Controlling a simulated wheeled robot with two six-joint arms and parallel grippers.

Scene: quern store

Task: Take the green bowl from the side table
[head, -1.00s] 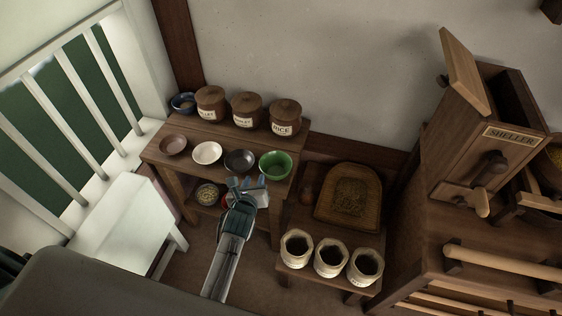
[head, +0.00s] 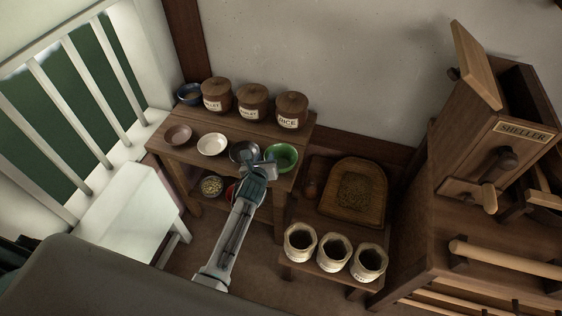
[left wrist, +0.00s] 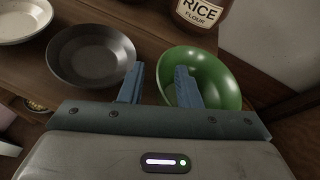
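The green bowl (head: 286,154) stands at the right front corner of the wooden side table (head: 215,120). My left gripper (head: 258,160) is at the table's front edge, just left of the bowl. In the left wrist view the gripper (left wrist: 158,78) is open and empty. There the green bowl (left wrist: 222,82) appears ahead and to the right; its left rim shows between the fingers, and the right finger overlaps its inside. I cannot tell whether the finger touches the bowl. My right gripper is not in view.
A dark grey bowl (left wrist: 90,55) is close left of the gripper, with a white bowl (head: 212,144) and a brown bowl (head: 178,135) beyond. Lidded jars, including a rice jar (head: 291,110), stand behind. A low stand with several pots (head: 333,252) is at the right.

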